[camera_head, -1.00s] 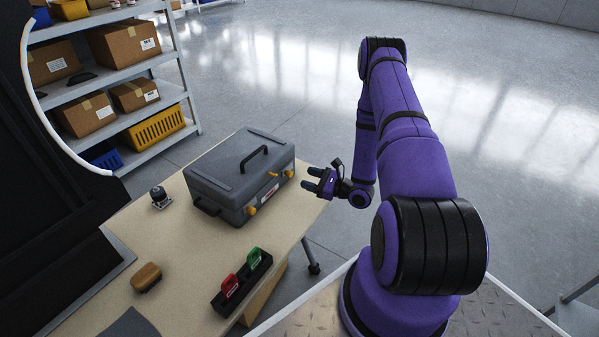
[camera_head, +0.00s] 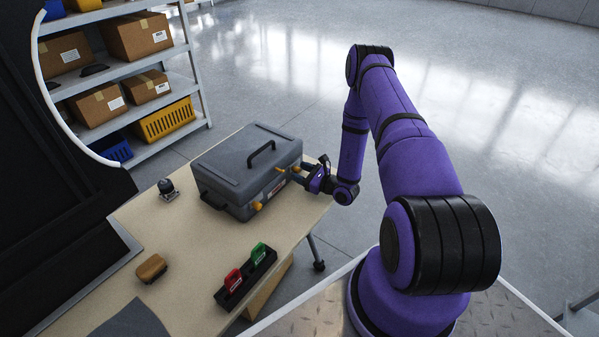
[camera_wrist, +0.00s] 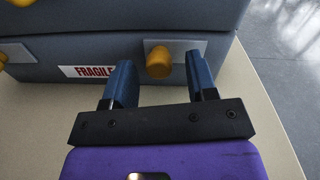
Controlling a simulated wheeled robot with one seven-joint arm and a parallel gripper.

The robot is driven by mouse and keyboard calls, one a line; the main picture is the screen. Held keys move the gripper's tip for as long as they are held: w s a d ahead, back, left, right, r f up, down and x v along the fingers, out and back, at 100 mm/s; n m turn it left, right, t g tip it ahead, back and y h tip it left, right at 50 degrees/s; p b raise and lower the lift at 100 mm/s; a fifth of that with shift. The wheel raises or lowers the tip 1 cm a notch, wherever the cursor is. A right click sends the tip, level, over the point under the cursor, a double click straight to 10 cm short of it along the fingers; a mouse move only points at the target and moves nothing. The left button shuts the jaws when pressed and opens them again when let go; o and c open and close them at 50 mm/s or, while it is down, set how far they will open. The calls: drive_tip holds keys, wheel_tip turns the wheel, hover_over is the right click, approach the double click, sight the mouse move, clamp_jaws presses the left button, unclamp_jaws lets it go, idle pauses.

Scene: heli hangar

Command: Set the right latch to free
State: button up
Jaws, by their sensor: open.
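A grey case (camera_head: 240,172) with a black top handle stands closed on the bench. Its right latch (camera_wrist: 158,62) is an orange-yellow knob on a pale plate on the case's front, right of a "FRAGILE" label (camera_wrist: 88,72). In the head view, the right latch (camera_head: 281,169) is partly hidden by my gripper (camera_head: 303,173). The left latch (camera_head: 257,206) is farther left on the same face. In the wrist view, my gripper (camera_wrist: 161,75) is open, one blue finger on each side of the right latch. I cannot tell whether either finger touches it.
A black holder (camera_head: 245,281) with a red and a green piece lies on the bench (camera_head: 200,245) in front of the case. A brown block (camera_head: 151,268) and a small dark device (camera_head: 167,188) lie to the left. Shelves with boxes stand behind.

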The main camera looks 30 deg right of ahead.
sight(297, 163)
drive_tip(key=shift+w+a, duration=0.2)
drive_tip(key=shift+w, duration=0.25)
clamp_jaws()
drive_tip(key=shift+w+d, duration=0.3)
drive_tip(key=shift+d, duration=0.5)
drive_tip(key=shift+w+d, duration=0.25)
drive_tip(key=shift+d, duration=0.55)
unclamp_jaws()
drive_tip(key=shift+s+d, duration=0.1)
drive_tip(key=v, duration=1)
drive_tip(key=shift+s+d, duration=0.1)
drive_tip(key=shift+s, duration=0.15)
drive_tip(key=shift+r, duration=0.1)
